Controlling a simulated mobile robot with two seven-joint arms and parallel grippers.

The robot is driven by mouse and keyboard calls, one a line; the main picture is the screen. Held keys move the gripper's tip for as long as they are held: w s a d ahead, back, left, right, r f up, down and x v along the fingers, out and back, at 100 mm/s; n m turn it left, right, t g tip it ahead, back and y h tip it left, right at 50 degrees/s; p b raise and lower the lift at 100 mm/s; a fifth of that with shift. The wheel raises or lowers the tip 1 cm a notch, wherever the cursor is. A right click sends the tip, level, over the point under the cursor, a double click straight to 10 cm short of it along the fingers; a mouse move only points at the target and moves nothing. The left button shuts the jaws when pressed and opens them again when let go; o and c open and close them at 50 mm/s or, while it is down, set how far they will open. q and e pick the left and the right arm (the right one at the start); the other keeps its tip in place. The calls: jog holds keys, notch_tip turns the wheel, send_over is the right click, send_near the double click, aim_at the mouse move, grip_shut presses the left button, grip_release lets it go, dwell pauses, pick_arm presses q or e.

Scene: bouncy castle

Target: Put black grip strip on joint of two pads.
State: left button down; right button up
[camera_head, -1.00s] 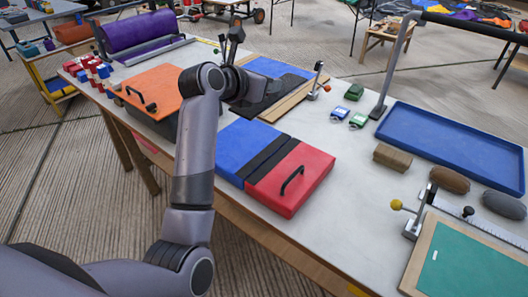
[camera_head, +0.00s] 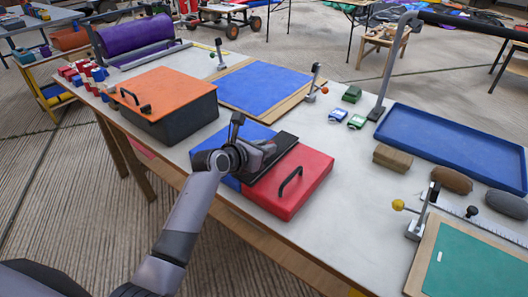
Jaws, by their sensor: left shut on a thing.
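The blue pad (camera_head: 205,155) and the red pad (camera_head: 312,172) lie side by side near the table's front edge. The red pad has a black handle (camera_head: 290,182). My left gripper (camera_head: 268,149) is above the joint between them, shut on the black grip strip (camera_head: 286,145). The strip runs lengthwise along the joint, over the pads' meeting edges. My gripper and arm hide part of the blue pad and the strip's near part. I cannot tell whether the strip touches the pads. My right gripper is out of view.
Behind is a bare blue sheet on a wooden board (camera_head: 290,107) with clamps. A dark box with an orange lid (camera_head: 168,88) stands left. A blue tray (camera_head: 455,145), brown blocks and a green board (camera_head: 475,262) are right.

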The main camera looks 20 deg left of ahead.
pick_arm(q)
jog(key=shift+f, duration=0.3)
jog(key=shift+f, duration=0.1)
jog(key=c, duration=1)
grip_release()
